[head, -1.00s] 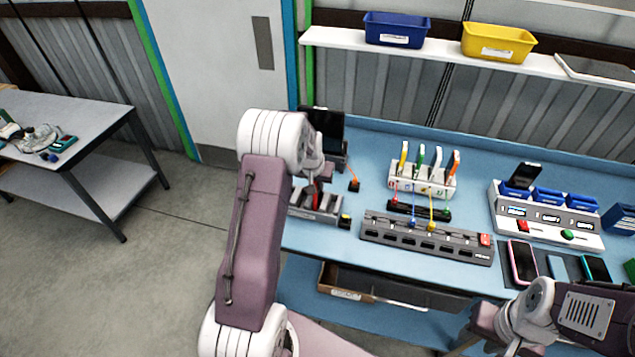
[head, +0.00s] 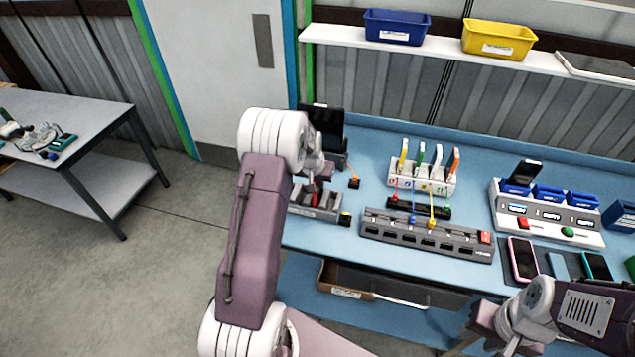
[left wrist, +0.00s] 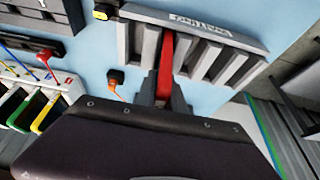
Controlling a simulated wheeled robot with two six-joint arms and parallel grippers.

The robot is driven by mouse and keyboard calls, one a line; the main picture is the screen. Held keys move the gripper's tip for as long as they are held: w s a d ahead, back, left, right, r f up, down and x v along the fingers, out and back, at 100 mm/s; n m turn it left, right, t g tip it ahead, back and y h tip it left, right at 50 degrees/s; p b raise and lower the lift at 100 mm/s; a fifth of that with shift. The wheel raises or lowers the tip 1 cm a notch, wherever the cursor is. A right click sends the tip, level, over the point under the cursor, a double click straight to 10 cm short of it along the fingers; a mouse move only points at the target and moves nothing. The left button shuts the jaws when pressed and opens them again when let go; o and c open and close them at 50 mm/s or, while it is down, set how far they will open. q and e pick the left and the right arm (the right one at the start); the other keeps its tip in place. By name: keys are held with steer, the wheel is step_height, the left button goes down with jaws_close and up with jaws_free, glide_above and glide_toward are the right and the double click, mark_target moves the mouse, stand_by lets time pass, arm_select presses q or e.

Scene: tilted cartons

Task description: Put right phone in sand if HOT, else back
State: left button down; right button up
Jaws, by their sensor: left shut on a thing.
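My left gripper (left wrist: 163,92) is shut on a narrow red thing (left wrist: 166,65) in a grey slotted rack (left wrist: 205,38). In the head view the rack (head: 327,212) stands at the left end of the blue bench, largely behind my left arm. A black phone (head: 526,172) stands tilted in a cradle of the white tester (head: 545,228), whose displays are too small to read. A pink-rimmed phone (head: 523,258), a blue one (head: 558,266) and a teal one (head: 596,266) lie on a dark mat. My right gripper (head: 482,317) is at the lower right; its fingertips are unclear. I cannot identify the sand.
A grey slotted strip (head: 425,237) and a white holder (head: 422,180) with coloured tools occupy the middle of the bench. A dark screen (head: 325,124) stands behind the left rack. Blue (head: 397,27) and yellow (head: 499,40) bins sit on the shelf. Bare blue bench shows between these things.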

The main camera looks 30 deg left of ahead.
arm_select(q)
steer(key=shift+f, duration=0.1)
stand_by(0.3)
steer(key=c, duration=1.3)
jaws_free()
steer(key=shift+c, duration=0.2)
steer(key=b+v, duration=0.1)
steer(key=v, duration=0.8)
steer(key=shift+s+b, duration=0.1)
steer(key=shift+b, duration=0.3)
